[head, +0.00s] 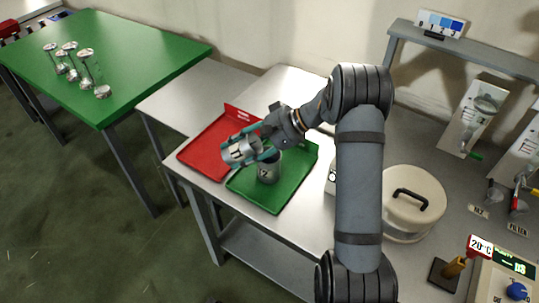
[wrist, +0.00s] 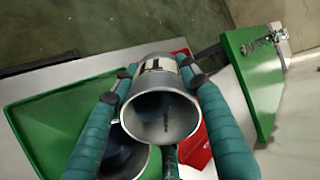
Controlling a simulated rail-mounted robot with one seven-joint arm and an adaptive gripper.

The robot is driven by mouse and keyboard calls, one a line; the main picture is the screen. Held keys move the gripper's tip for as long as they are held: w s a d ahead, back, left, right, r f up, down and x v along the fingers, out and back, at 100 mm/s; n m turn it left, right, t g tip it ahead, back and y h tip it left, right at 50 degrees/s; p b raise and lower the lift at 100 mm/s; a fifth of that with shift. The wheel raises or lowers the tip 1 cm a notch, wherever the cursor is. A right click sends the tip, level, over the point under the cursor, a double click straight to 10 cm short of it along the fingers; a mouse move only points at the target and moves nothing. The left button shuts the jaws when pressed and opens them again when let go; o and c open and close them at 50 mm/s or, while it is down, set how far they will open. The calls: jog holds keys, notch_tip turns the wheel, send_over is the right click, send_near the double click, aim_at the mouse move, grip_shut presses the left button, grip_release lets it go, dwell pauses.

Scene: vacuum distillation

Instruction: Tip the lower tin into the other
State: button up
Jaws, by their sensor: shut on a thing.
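My gripper (head: 254,145) is shut on a metal tin (head: 238,152) with a pale label, raised over the seam between the red and green trays. The held tin is tilted well over. In the wrist view my gripper (wrist: 157,72) has one teal finger on each side of this tin (wrist: 160,112), and its open mouth faces the camera. A second metal tin (head: 268,168) stands upright on the green tray (head: 262,198), just below and right of the held one. In the wrist view the second tin (wrist: 125,160) is partly hidden behind the held tin.
The red tray (head: 202,152) looks empty. A pot with a pale lid (head: 414,205) stands right of my arm. A green table (head: 110,55) at the far left bears several metal pieces. A raised shelf (head: 465,48) runs along the back right.

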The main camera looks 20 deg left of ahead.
jog(key=shift+r+g+y+b, duration=0.4)
jog(key=shift+r+y+b, duration=0.45)
jog(key=shift+y, duration=0.95)
dwell(1.0)
jog(key=shift+w+d+r+y+b, duration=0.1)
jog(key=shift+d+r+y+b, duration=0.25)
jog(key=shift+r+b, duration=0.35)
jog(key=shift+w+d+r+y+b, duration=0.1)
jog(key=shift+d+r+y+b, duration=0.1)
jog(key=shift+r+y+b, duration=0.35)
dwell(0.7)
jog(key=shift+g+y, duration=0.5)
jog(key=shift+y, duration=0.4)
jog(key=shift+d+r+b, duration=0.15)
jog(key=shift+r+b, duration=0.6)
jog(key=shift+r, duration=0.5)
jog(key=shift+d+r+b, duration=0.1)
jog(key=shift+r+b, duration=0.65)
jog(key=shift+r, duration=0.45)
